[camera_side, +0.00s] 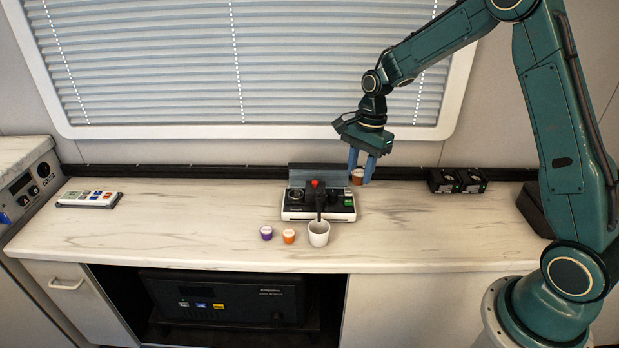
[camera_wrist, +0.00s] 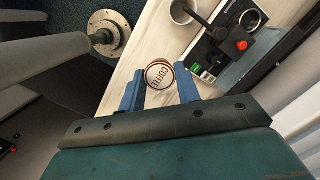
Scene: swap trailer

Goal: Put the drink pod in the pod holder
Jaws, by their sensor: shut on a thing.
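The drink pod (camera_side: 357,177), brown-orange with a pale lid, is between the blue fingers of my gripper (camera_side: 365,167). It is held above the counter, behind and to the right of the drink machine (camera_side: 293,211). In the wrist view the pod's printed round lid (camera_wrist: 159,74) shows between the fingertips of my gripper (camera_wrist: 160,86). My gripper is shut on it. The machine (camera_wrist: 207,52) is up and to the right there, with a red knob (camera_wrist: 241,45) and a round, pale-centred part (camera_wrist: 250,19). I cannot tell whether that part is the pod holder.
A white cup (camera_side: 319,234) stands at the machine's front. A purple pod (camera_side: 266,233) and an orange pod (camera_side: 289,236) stand left of it. The counter's left middle is clear.

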